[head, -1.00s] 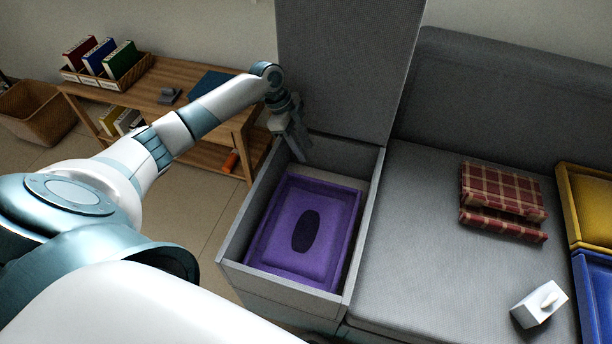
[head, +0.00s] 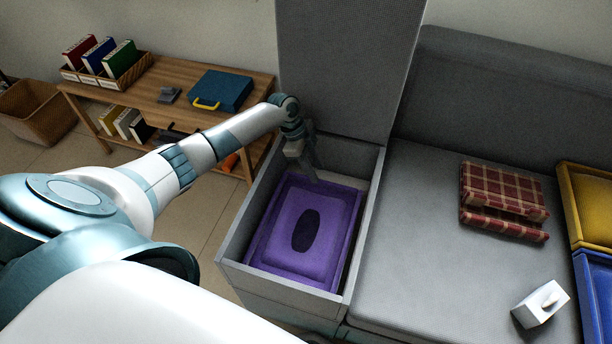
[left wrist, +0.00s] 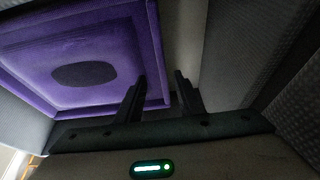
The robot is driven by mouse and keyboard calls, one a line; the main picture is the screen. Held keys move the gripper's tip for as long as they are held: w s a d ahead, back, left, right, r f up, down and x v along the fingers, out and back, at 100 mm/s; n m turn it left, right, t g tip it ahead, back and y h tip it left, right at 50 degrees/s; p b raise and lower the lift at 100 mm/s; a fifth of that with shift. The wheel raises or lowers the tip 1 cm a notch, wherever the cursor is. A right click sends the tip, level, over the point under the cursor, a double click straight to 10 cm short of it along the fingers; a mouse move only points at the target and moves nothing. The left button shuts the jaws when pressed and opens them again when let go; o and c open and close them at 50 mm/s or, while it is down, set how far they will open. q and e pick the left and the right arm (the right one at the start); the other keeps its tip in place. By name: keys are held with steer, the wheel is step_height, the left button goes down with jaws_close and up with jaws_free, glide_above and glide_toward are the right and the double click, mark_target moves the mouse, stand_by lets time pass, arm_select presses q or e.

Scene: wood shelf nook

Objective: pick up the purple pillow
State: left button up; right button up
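The purple pillow (head: 303,252), with a dark oval in its middle, lies flat inside the open grey storage box (head: 228,262) of the sofa. It also shows in the left wrist view (left wrist: 112,72), at the upper left. My left gripper (head: 312,172) is at the far end of the box, above the pillow's far edge, pointing down. My right gripper is not in view.
The raised grey lid (head: 345,70) stands behind the box. The box walls surround the pillow closely. On the right, the sofa seat (head: 400,250) bears a folded plaid blanket (head: 502,198) and a white box (head: 538,305). A wooden shelf (head: 165,105) stands at the left.

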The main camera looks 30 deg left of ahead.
mark_target(321, 181)
arm_select(q)
steer(key=shift+f, duration=0.15)
steer(key=shift+w+x, duration=0.1)
steer(key=shift+x, duration=1.15)
steer(key=shift+w+x, duration=0.15)
steer(key=shift+x, duration=1.1)
steer(key=shift+a+f+b, duration=0.1)
steer(key=shift+f+b, duration=0.05)
steer(key=shift+b, duration=0.2)
steer(key=shift+c, duration=0.3)
jaws_close()
